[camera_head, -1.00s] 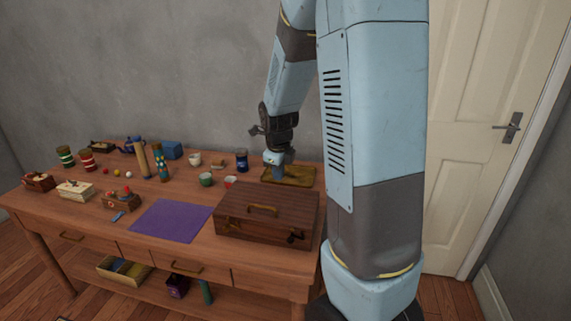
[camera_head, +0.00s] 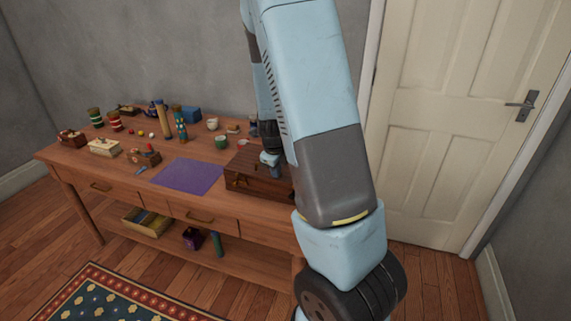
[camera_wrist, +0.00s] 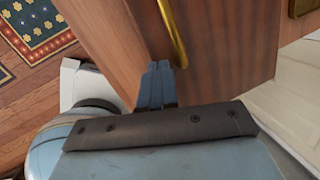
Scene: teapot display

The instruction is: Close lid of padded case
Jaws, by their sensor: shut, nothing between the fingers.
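The brown wooden case (camera_head: 240,180) stands at the right end of the table, and its lid looks down, though my arm hides its right part. In the wrist view a wooden surface of the case (camera_wrist: 225,45) fills the upper middle, with a brass handle (camera_wrist: 172,30) on it. My gripper (camera_head: 270,165) is over the case's top in the head view. In the wrist view my gripper (camera_wrist: 160,80) has its fingers together and empty, just beside the handle's end. I cannot tell whether the fingers touch the case. The padding inside is not visible.
A purple mat (camera_head: 188,176) lies left of the case on the table (camera_head: 160,165). A green cup (camera_head: 221,142), a white cup (camera_head: 212,124) and several small items stand behind and left. A door (camera_head: 455,130) is at the right. A patterned rug (camera_head: 110,295) lies in front.

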